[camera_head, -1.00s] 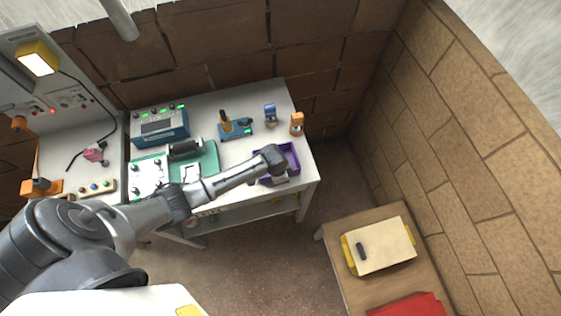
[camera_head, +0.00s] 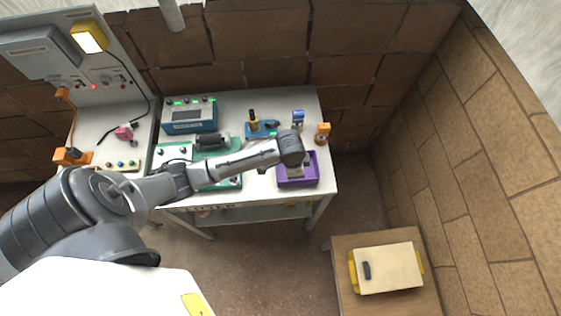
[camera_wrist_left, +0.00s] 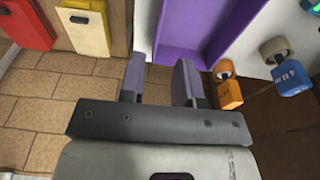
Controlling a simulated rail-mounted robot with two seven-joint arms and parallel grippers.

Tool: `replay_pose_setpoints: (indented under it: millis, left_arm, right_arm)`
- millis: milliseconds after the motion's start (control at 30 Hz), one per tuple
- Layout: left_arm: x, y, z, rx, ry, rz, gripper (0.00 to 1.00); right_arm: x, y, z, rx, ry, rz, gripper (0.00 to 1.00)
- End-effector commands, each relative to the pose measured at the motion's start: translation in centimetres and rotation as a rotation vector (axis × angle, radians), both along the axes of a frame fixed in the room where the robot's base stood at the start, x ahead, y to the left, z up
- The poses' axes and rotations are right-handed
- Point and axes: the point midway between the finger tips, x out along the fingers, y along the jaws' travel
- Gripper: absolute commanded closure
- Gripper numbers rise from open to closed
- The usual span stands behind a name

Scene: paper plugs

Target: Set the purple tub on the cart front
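The purple tub (camera_head: 312,181) sits at the front right corner of the white workbench. In the left wrist view the tub (camera_wrist_left: 205,30) fills the top middle. My left gripper (camera_head: 297,171) is over the tub in the head view, partly hidden by my wrist. In the left wrist view my left gripper (camera_wrist_left: 160,68) has its two fingers apart, with nothing seen held between them and the tub just beyond. Whether a finger touches the tub I cannot tell. The wooden cart (camera_head: 345,243) stands at the lower right. My right gripper is in neither view.
A cream box with yellow handles (camera_head: 393,268) lies on the cart; a red thing (camera_wrist_left: 25,25) shows beside it in the left wrist view. An orange device (camera_head: 322,132) and a blue one (camera_head: 298,120) stand behind the tub. Floor lies open between bench and cart.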

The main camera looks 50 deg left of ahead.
Motion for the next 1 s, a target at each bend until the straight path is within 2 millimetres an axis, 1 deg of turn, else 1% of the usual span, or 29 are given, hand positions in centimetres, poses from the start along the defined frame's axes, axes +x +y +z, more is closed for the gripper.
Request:
replay_pose_setpoints:
  millis: [133,167,233,267,367,400,467,500,600,733,800,867,1000]
  left_arm:
    - [-0.3,-0.2,0.1,-0.003,-0.001,0.000,0.69]
    - [-0.6,-0.5,0.1,-0.004,-0.002,0.001,0.69]
    - [-2.0,-1.6,-0.2,-0.015,-0.008,0.005,0.69]
    - [-2.9,-2.2,-0.2,-0.020,-0.014,0.010,0.69]
    - [-6.5,-4.4,-0.1,-0.043,-0.040,0.042,0.69]
    - [-8.1,-5.1,0.2,-0.050,-0.053,0.065,0.69]
    - [-10.4,-5.9,0.9,-0.059,-0.074,0.106,0.69]
    - [-11.9,-6.2,1.4,-0.063,-0.086,0.136,0.69]
    - [-15.2,-6.5,2.8,-0.063,-0.113,0.216,0.69]
    - [-18.4,-6.1,4.6,-0.050,-0.139,0.311,0.69]
    - [-19.6,-5.8,5.4,-0.042,-0.149,0.349,0.69]
    - [-20.3,-5.6,5.9,-0.035,-0.155,0.373,0.69]
    - [-21.0,-5.3,6.5,-0.026,-0.162,0.400,0.69]
  right_arm:
    - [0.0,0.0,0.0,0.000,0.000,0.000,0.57]
    - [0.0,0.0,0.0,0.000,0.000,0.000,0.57]
    - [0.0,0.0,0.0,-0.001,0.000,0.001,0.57]
    - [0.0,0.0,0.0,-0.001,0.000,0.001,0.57]
    - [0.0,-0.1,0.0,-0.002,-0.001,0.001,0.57]
    - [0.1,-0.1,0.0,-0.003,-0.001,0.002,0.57]
    - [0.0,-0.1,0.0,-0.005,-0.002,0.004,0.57]
    - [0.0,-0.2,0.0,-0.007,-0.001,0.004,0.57]
    - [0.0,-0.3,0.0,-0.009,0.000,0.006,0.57]
    - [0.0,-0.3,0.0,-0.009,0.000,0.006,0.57]
    - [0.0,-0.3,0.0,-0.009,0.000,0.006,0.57]
    - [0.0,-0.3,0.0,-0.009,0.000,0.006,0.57]
    - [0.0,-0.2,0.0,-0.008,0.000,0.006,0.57]
